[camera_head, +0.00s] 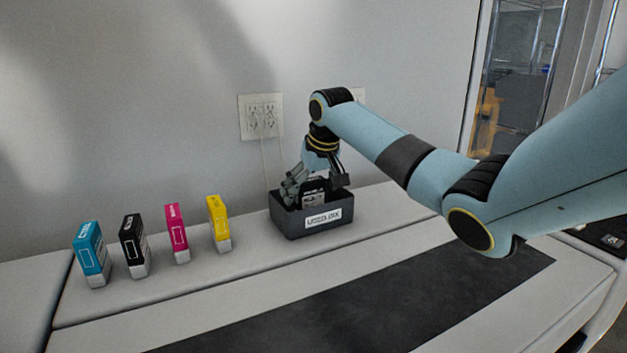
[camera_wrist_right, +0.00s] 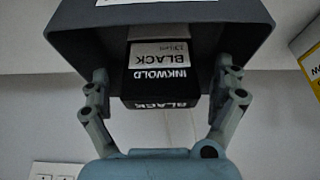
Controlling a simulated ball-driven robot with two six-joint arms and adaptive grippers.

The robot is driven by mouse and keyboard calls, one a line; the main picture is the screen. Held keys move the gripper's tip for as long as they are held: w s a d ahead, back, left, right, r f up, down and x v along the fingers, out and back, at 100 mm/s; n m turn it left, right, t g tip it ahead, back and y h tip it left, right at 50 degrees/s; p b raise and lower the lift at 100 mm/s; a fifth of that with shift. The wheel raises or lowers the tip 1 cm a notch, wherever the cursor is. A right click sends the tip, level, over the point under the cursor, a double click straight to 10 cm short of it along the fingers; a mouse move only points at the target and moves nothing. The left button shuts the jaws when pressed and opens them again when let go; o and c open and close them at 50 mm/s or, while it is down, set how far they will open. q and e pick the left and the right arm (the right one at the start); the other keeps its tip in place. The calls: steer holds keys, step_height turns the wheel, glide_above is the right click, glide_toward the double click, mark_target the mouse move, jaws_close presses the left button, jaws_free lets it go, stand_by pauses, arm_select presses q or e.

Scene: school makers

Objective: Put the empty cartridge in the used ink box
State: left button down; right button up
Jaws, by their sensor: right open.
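The dark grey used ink box (camera_head: 285,222) stands on the white ledge by the wall, with a white label on its front. A black cartridge (camera_head: 313,184) is in the box, mostly hidden by my gripper and the box wall. In the right wrist view the black cartridge (camera_wrist_right: 160,85) shows "INKWOLD" and "BLACK" lettering, inside the box (camera_wrist_right: 85,40). My right gripper (camera_head: 312,190) points down at the box opening. Its fingers (camera_wrist_right: 165,100) are open on either side of the cartridge, with gaps visible. My left gripper is not in view.
Cyan (camera_head: 90,250), black (camera_head: 133,243), magenta (camera_head: 176,230) and yellow (camera_head: 218,220) cartridges stand in a row left of the box. A wall outlet (camera_head: 262,117) is behind. A dark mat (camera_head: 370,300) lies clear in front.

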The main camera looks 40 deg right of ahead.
steer(key=b+v, duration=0.1)
steer(key=v, duration=1.1)
steer(key=shift+f, duration=0.1)
